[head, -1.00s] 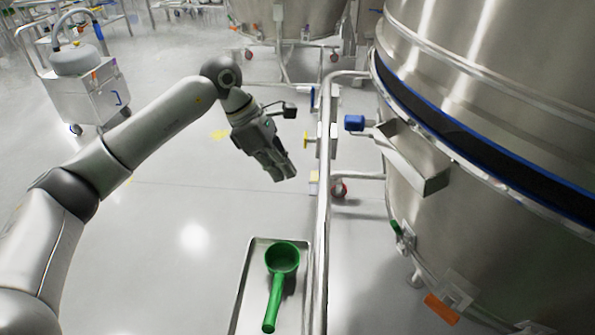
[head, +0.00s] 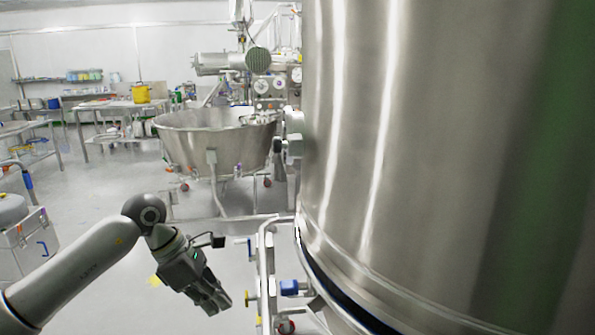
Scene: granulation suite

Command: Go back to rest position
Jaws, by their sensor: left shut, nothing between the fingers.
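My left gripper (head: 215,301) hangs at the end of my left arm in the lower left of the head view. Its fingers point down and to the right. It is shut and empty, above the floor and a little left of the metal frame beside the large vessel. My right gripper is not in view.
A large steel vessel (head: 400,150) fills the right side. A tubular frame (head: 264,265) with a blue knob (head: 289,287) stands at its base. A steel bowl (head: 205,140) on legs stands behind. A wheeled cart (head: 22,245) is at left. Floor between is open.

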